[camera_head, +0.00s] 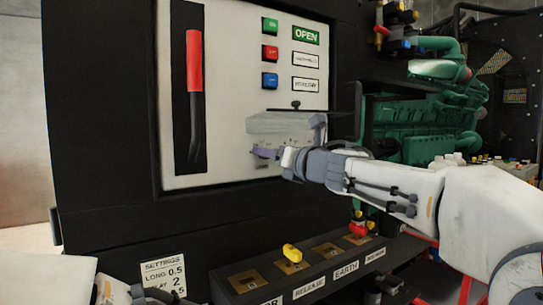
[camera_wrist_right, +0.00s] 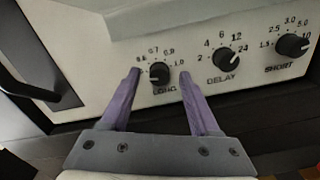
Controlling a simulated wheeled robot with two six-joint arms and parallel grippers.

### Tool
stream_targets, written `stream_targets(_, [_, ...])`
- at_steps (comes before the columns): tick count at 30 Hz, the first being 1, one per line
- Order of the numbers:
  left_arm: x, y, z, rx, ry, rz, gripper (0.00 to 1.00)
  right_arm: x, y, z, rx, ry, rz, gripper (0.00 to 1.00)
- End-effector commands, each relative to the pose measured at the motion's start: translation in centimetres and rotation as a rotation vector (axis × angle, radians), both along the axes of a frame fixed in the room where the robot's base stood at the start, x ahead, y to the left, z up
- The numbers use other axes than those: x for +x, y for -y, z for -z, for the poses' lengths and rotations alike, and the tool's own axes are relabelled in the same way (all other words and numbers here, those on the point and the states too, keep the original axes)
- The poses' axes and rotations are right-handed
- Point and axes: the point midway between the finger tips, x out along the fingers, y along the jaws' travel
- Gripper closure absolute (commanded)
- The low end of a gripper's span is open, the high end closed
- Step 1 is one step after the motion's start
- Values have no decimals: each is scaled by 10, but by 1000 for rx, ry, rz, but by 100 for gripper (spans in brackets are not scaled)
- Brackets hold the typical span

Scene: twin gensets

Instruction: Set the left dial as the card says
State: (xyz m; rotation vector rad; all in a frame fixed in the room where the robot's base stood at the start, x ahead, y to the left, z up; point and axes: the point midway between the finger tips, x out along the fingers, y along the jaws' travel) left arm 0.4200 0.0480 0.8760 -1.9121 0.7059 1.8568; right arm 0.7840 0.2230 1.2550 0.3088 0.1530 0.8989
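The left dial (camera_wrist_right: 160,76), a black knob marked LONG, sits on the white panel in the right wrist view. Its printed scale runs to 1.0; its pointer is too small to read surely. My right gripper (camera_wrist_right: 160,85) is open, its purple fingers apart on either side of this knob, with no clear grip on it. In the head view the right gripper (camera_head: 266,153) is at the panel's lower part and the dials are hidden. The settings card (camera_head: 164,277) reads LONG 0.5 and DELAY 2; its lowest line is cut off. Only part of my left arm shows, at the bottom left.
The DELAY dial (camera_wrist_right: 227,59) and SHORT dial (camera_wrist_right: 292,45) stand to the right of LONG. A grey hood (camera_head: 280,123) juts out above the gripper. A red-handled lever (camera_head: 194,62) is at the left. A switch ledge (camera_head: 310,265) with yellow and red handles lies below.

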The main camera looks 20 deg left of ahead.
Motion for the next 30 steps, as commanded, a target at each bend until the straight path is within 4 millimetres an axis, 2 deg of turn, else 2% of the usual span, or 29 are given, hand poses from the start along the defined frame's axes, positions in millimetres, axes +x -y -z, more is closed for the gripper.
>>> stream_targets(8, [0, 0, 2, 0, 0, 0, 100, -2, 3, -1, 2, 1, 0, 38])
stream_targets(11, [0, 0, 7, 0, 0, 0, 100, -10, 13, 0, 4, 2, 1, 38])
stream_targets(21, [0, 0, 23, 0, 0, 0, 100, -50, 65, 0, 2, 2, 2, 38])
stream_targets(25, [0, 0, 25, 0, 0, 0, 100, -59, 77, 0, 1, 1, 2, 38])
stream_targets(30, [0, 0, 25, 0, 0, 0, 100, -64, 83, 0, 0, 0, 0, 38])
